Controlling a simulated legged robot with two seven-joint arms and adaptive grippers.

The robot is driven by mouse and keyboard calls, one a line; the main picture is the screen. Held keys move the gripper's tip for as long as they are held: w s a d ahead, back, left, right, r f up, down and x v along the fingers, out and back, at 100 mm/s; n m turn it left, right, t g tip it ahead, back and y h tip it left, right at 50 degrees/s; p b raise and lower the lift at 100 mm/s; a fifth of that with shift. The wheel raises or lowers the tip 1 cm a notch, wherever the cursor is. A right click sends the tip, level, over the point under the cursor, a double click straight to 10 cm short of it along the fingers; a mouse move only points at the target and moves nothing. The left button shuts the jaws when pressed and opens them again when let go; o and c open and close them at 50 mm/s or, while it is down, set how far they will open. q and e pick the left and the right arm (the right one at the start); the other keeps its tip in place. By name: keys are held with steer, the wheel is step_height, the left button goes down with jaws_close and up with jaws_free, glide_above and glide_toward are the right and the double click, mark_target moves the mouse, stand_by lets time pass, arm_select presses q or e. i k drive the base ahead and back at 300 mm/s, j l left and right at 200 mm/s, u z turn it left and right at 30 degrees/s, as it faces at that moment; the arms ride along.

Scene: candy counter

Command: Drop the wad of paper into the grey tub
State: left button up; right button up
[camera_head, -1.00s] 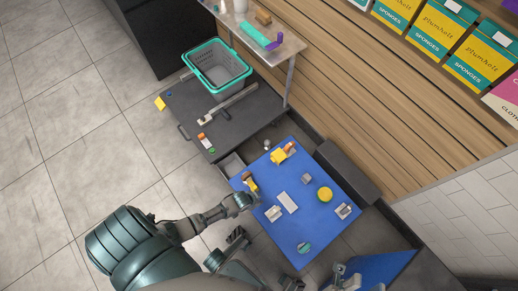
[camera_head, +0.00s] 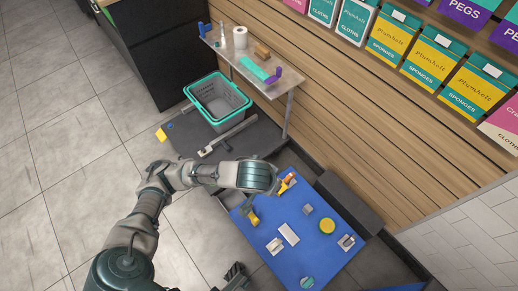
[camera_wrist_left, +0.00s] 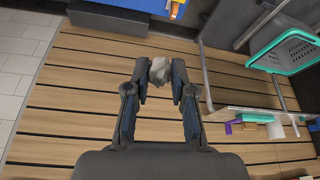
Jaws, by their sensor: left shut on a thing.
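My left gripper (camera_wrist_left: 160,70) is shut on a pale grey-white crumpled wad of paper (camera_wrist_left: 159,72), held between its fingertips in the left wrist view. In the head view my left arm reaches in from the left, and its hand end is over the far left edge of the blue table; the fingers and wad are hidden there. A grey open box, which may be the grey tub (camera_head: 231,197), shows partly beside the blue table, under my arm. A dark part at the bottom edge may be my right gripper (camera_head: 235,275); its jaws are not clear.
A grey basket with a teal rim (camera_head: 217,100) stands on the dark platform. The blue table (camera_head: 268,258) holds several small things, including a yellow round one (camera_head: 327,225). A shelf (camera_head: 245,57) and a wooden slatted wall stand behind.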

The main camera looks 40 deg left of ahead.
mark_target(231, 203)
steer(key=k+l+u, duration=0.1)
steer(key=k+u, duration=0.6)
steer(key=k+j+u, duration=0.15)
steer(key=k+u, duration=0.25)
steer(key=i+z, duration=0.15)
steer(key=z, duration=0.2)
steer(key=i+j+z, duration=0.1)
steer(key=z, duration=0.25)
steer(key=i+j+z, duration=0.1)
steer(key=z, duration=0.25)
steer(key=i+j+z, duration=0.1)
steer(key=j, duration=0.25)
steer(key=i+j, duration=0.35)
steer(key=i+j+z, duration=0.15)
steer(key=j, duration=0.2)
steer(key=i+j, duration=0.25)
steer(key=j+z, duration=0.05)
steer(key=j, duration=0.05)
